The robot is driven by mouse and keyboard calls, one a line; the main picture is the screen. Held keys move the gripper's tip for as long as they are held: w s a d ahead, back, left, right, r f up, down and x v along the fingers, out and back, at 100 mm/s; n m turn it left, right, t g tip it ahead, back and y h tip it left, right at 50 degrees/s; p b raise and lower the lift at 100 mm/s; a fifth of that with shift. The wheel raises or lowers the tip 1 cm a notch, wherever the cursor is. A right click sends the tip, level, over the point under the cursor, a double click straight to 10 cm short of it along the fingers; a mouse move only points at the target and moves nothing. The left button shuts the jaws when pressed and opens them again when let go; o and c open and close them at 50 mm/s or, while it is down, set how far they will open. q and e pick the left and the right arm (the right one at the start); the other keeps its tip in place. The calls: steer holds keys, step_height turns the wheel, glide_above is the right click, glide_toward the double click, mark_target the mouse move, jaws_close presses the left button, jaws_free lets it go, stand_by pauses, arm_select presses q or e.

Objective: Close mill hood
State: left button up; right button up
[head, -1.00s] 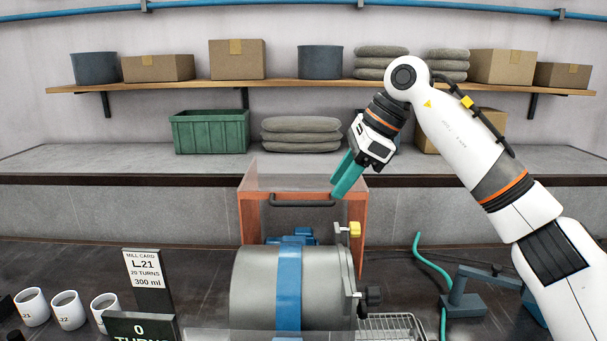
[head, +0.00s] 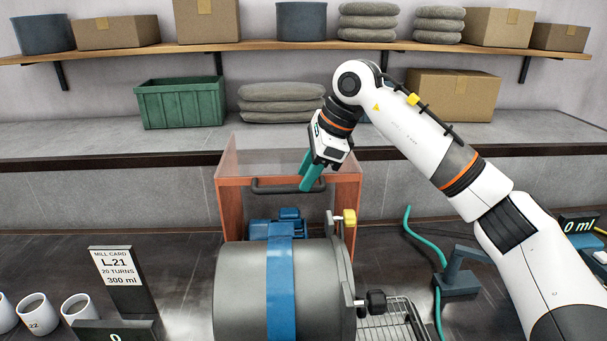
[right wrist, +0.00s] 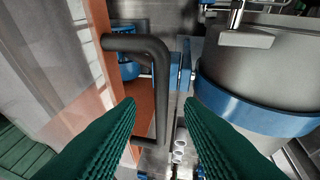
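The mill hood (head: 226,208) has an orange frame and clear panels; it stands raised behind the grey mill drum (head: 245,290). Its dark bar handle (head: 270,188) runs across the upper front; it also shows in the right wrist view (right wrist: 158,85). My right gripper (head: 311,183) has teal fingers and is at the right part of the handle. In the right wrist view the fingers (right wrist: 160,112) are open, with the bar in line between them and gaps on both sides. Whether they touch it cannot be told. My left gripper is not in view.
The drum has a blue band (head: 281,290), a yellow knob (head: 350,217) and a black knob (head: 377,301). A wire rack (head: 395,320) and a teal hose (head: 424,239) lie to the right. White cups (head: 35,314) and a mill card (head: 117,275) stand left.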

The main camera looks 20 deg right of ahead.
steer(key=shift+x, duration=1.1)
steer(key=shift+s, duration=0.1)
jaws_close()
